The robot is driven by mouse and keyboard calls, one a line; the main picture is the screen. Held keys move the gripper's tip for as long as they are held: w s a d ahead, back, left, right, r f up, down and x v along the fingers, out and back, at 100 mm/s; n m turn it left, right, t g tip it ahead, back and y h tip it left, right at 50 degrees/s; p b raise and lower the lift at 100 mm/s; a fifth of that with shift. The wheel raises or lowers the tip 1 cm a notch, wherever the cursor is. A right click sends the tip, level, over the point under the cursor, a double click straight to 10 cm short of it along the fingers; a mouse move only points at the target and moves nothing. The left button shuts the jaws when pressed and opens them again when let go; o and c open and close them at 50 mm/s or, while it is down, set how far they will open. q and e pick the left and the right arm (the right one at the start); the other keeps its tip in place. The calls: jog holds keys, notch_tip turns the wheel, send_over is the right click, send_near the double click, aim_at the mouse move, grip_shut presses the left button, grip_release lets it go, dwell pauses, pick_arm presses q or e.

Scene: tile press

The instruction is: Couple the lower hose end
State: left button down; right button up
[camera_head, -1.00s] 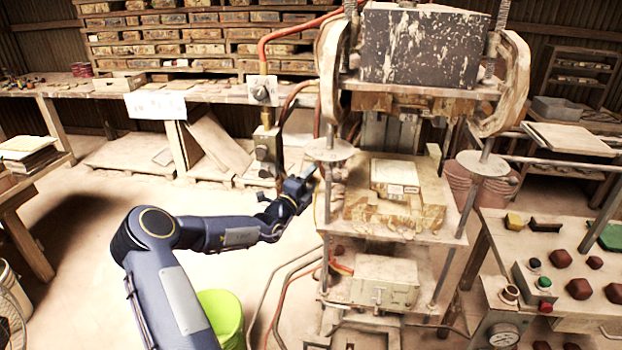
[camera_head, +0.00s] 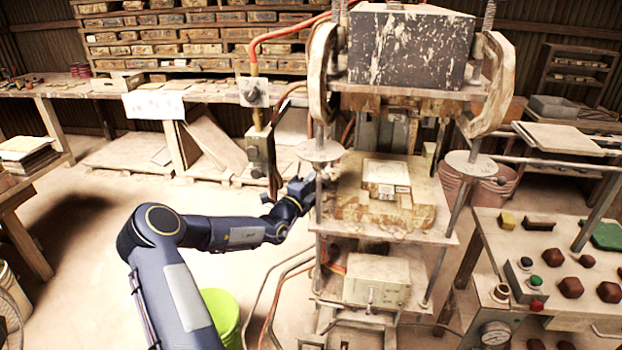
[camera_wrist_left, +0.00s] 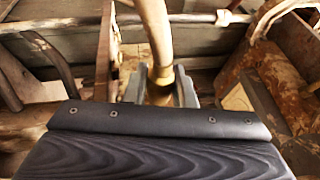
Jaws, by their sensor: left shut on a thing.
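My left gripper (camera_head: 309,184) is at the left side of the tile press (camera_head: 318,150), close to its left column at about the height of the middle plate. In the left wrist view its two grey fingers (camera_wrist_left: 160,88) are shut around a tan hose (camera_wrist_left: 153,30) with a brass-coloured end (camera_wrist_left: 160,75). The hose runs up and away from between the fingers. The tip of the hose end is hidden low between the fingers, and I cannot tell whether it touches a fitting. In the head view the held end is too small to make out. My right gripper is not in view.
A metal valve block (camera_head: 262,155) hangs left of the press, with an orange hose (camera_head: 272,36) above. A die (camera_head: 388,190) sits on the press plate. More hoses (camera_head: 272,310) run below. A green bucket (camera_head: 222,312) stands by my arm. A control desk (camera_head: 560,262) is at right.

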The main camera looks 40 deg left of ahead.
pick_arm(q)
jog(key=shift+d, duration=0.2)
jog(key=c, duration=1.6)
grip_release()
jog(key=shift+a+h, duration=0.1)
jog(key=shift+h, duration=0.2)
jog(key=shift+c, duration=0.2)
jog(key=o, duration=0.4)
jog(key=shift+w+d, duration=0.15)
jog(key=shift+d, duration=0.1)
jog(key=shift+o, duration=0.2)
jog(key=shift+a, duration=0.15)
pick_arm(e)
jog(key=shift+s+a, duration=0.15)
pick_arm(q)
jog(key=s+f+b, duration=0.1)
jog(key=s+b, duration=0.1)
jog(key=s, duration=0.5)
jog(key=shift+s+d+f, duration=0.25)
jog(key=shift+s+d, duration=0.1)
jog(key=shift+s, duration=0.05)
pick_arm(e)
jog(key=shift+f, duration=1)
